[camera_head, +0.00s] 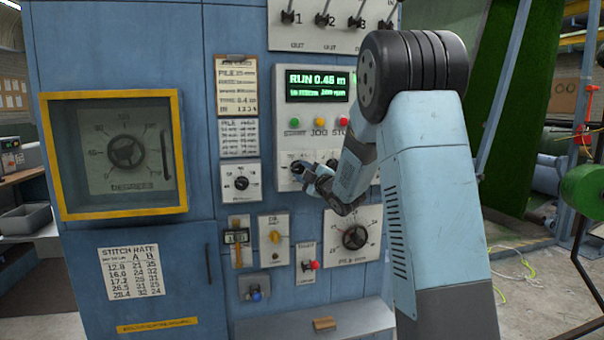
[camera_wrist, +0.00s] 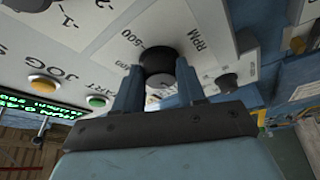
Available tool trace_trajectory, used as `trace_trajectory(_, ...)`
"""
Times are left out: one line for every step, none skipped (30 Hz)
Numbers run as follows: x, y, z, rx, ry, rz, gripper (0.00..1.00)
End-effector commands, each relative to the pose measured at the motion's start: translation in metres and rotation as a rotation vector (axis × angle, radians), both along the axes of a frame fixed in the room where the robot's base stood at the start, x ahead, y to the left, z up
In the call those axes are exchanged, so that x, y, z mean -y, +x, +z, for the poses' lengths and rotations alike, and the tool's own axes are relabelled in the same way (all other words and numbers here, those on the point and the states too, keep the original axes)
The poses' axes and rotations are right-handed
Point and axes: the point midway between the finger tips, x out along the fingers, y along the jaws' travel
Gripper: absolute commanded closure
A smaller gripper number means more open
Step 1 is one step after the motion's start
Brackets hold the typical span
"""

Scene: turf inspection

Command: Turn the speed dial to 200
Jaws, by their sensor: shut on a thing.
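My gripper (camera_wrist: 160,72) is shut on the knob, one finger on each side. In the head view my gripper (camera_head: 309,172) reaches the panel below the display and hides most of the dial. The knob's pointer and the 200 mark cannot be made out. The display (camera_head: 317,86) shows green text, RUN 0.46 m, with a smaller rpm line that is hard to read.
Green, yellow and red buttons (camera_head: 319,122) sit just above the dial. A smaller dial (camera_head: 241,184) is to its left and a pile dial (camera_head: 354,237) below right. Toggle levers (camera_head: 321,19) stand above the display. A ledge (camera_head: 300,325) juts out at the bottom.

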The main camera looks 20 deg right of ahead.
Motion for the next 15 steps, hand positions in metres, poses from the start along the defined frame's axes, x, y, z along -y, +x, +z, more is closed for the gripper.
trace_trajectory(-0.0044,-0.0004,-0.0026,-0.004,-0.002,0.008,0.91)
trace_trajectory(-0.0044,-0.0004,-0.0027,-0.005,-0.002,0.008,0.91)
trace_trajectory(-0.0045,-0.0004,-0.0028,-0.005,-0.001,0.008,0.91)
trace_trajectory(-0.0045,-0.0004,-0.0029,-0.005,-0.001,0.008,0.91)
trace_trajectory(-0.0045,-0.0004,-0.0029,-0.005,-0.001,0.008,0.58)
trace_trajectory(-0.0044,-0.0003,-0.0029,-0.005,-0.001,0.008,0.54)
trace_trajectory(-0.0042,-0.0003,-0.0027,-0.004,-0.001,0.008,0.52)
trace_trajectory(-0.0039,-0.0003,-0.0026,-0.005,-0.001,0.007,0.49)
trace_trajectory(-0.0036,-0.0002,-0.0024,-0.004,0.000,0.006,0.45)
trace_trajectory(-0.0032,-0.0003,-0.0022,-0.004,0.000,0.005,0.42)
trace_trajectory(-0.0029,-0.0003,-0.0020,-0.004,0.000,0.005,0.39)
trace_trajectory(-0.0025,-0.0002,-0.0019,-0.003,-0.001,0.005,0.35)
trace_trajectory(-0.0023,-0.0002,-0.0018,-0.003,-0.001,0.004,0.34)
trace_trajectory(-0.0020,-0.0001,-0.0016,-0.003,-0.001,0.004,0.34)
trace_trajectory(-0.0018,-0.0002,-0.0014,-0.002,0.000,0.003,0.34)
